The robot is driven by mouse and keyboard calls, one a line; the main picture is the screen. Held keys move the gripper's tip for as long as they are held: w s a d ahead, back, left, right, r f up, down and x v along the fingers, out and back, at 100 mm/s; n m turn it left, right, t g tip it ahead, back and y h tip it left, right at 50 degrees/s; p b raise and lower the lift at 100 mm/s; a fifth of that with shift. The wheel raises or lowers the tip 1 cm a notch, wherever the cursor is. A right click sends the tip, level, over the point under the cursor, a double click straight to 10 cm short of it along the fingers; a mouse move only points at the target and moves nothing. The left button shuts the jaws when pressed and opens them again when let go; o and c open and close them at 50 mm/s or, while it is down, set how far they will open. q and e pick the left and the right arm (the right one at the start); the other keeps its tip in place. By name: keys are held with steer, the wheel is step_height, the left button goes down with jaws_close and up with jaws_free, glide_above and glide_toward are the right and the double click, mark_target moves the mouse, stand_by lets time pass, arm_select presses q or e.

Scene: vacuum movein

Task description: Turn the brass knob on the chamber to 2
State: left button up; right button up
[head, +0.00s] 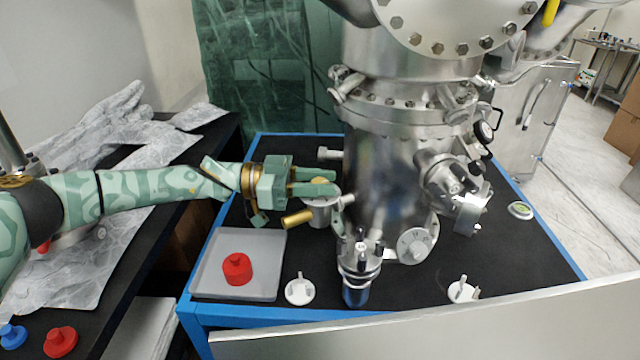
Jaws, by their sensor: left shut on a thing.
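The steel vacuum chamber (385,165) stands upright on a black-topped bench with blue edges. My left gripper (324,182) reaches in from the left and is shut on the brass knob (320,181), on top of a small steel port (321,212) at the chamber's left side. The fingers cover most of the knob, so its pointer and any numbers are hidden or too small to read. A short brass cylinder (297,219) sticks out just below the gripper; I cannot tell what it is joined to. My right gripper is not in view.
A grey tray (205,285) with a red knobbed piece (237,269) lies below my left arm. White caps (299,289) and (462,290) lie near the bench front. Crumpled foil (130,150) covers the left table. Steel flanges and fittings crowd the chamber's front.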

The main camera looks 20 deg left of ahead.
arm_select(q)
steer(key=shift+w+f+m+g+b, duration=0.15)
steer(key=shift+m+g+b, duration=0.55)
steer(key=shift+g, duration=0.5)
steer(key=shift+m+g+h, duration=0.3)
steer(key=shift+g, duration=0.1)
steer(key=shift+r, duration=0.2)
steer(key=o, duration=0.9)
steer(key=shift+o, duration=0.2)
